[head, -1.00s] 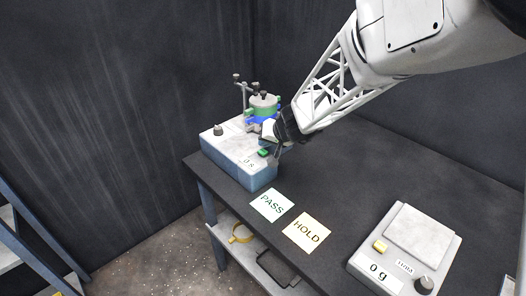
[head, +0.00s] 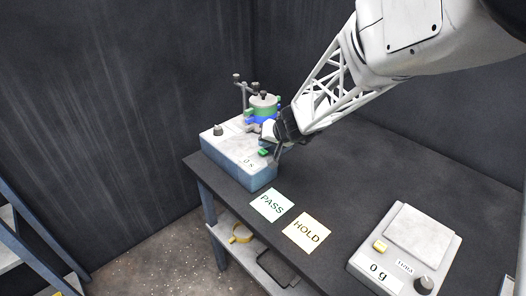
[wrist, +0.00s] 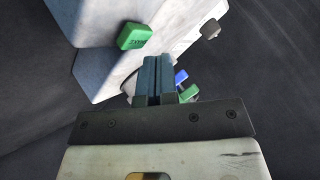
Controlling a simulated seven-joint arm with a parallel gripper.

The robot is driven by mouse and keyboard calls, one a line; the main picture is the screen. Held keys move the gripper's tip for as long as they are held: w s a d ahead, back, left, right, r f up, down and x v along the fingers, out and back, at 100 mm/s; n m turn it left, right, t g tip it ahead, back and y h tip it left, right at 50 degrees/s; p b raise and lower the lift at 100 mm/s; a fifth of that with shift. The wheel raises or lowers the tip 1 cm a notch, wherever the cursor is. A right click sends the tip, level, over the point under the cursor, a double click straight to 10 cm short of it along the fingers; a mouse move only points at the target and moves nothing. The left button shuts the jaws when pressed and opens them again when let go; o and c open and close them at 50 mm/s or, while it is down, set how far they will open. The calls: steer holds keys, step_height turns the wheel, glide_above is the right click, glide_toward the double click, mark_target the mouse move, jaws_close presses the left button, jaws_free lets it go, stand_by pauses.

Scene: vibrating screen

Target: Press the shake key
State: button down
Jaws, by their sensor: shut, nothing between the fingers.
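The vibrating screen (head: 226,157) is a pale box with a blue front at the table's left end. It has a knob (head: 218,130), a display reading "0 s" and a stack of green and blue sieves (head: 264,107). The green shake key (head: 263,152) is on its top near the right edge. In the wrist view the green key (wrist: 134,36) bears lettering that is hard to read. My gripper (head: 276,153) is beside the key, just to its right. In the wrist view its fingers (wrist: 158,62) are together, empty, and appear apart from the key.
A PASS card (head: 272,205) and a HOLD card (head: 307,233) lie on the dark table (head: 345,180). A scale (head: 418,232) reading "0 g" with a yellow key stands at the right. A lower shelf (head: 245,262) holds a yellow ring. Dark walls enclose the back.

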mark_target(265, 151)
steer(key=shift+f, duration=0.3)
steer(key=shift+f, duration=0.45)
stand_by(1.3)
steer(key=shift+r, duration=0.85)
steer(key=shift+r, duration=0.1)
steer(key=shift+r, duration=2.4)
steer(key=s, duration=0.8)
steer(key=shift+d, duration=0.2)
